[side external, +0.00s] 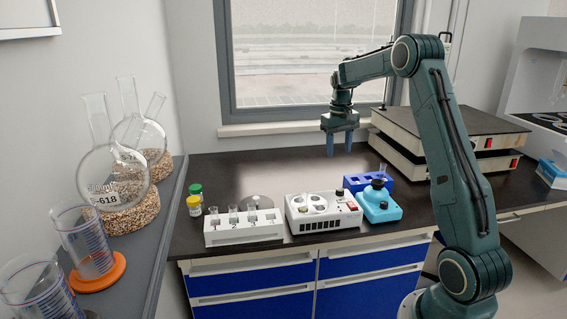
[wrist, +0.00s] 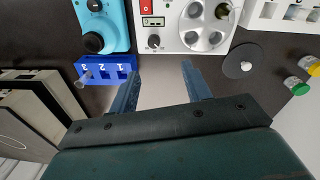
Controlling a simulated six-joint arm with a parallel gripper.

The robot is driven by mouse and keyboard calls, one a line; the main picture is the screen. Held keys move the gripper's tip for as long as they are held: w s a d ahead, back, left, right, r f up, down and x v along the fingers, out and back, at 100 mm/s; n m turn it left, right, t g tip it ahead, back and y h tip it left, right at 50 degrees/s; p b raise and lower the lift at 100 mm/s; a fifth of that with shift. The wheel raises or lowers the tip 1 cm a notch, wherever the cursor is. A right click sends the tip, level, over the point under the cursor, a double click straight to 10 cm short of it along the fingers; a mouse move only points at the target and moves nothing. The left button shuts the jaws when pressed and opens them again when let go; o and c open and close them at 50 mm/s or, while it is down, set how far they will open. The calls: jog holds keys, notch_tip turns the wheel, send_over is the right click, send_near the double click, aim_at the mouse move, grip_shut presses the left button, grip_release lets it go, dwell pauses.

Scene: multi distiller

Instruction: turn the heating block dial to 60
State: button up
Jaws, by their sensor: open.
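The heating block (side external: 315,226) is a white box with round wells on top, standing on the dark bench. In the wrist view the heating block (wrist: 178,38) is upper middle. Its small dark dial (wrist: 153,42) sits near a display and a red switch (wrist: 152,6); the number it points to is too small to read. The dial also shows in the side view (side external: 339,195). My gripper (side external: 340,155) is open and empty, pointing down above and behind the block. In the wrist view my gripper (wrist: 160,72) has its fingers apart, with the dial just beyond them.
A light blue device with a black knob (wrist: 93,42) stands right of the block in the side view (side external: 380,208). A blue rack (wrist: 92,68) is behind it. A white tube rack (side external: 243,236), a grey disc (wrist: 238,61) and capped bottles (side external: 194,207) stand to the left.

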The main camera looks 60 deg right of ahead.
aim_at(340, 189)
jog(key=shift+s+d+f, duration=0.1)
jog(key=shift+d+f, duration=0.7)
jog(key=shift+d, duration=0.1)
jog(key=shift+f, duration=0.1)
jog(key=f, duration=1.3)
jog(key=shift+s+d+f, duration=0.2)
jog(key=shift+d+f, duration=0.05)
jog(key=shift+d, duration=0.05)
jog(key=c, duration=1)
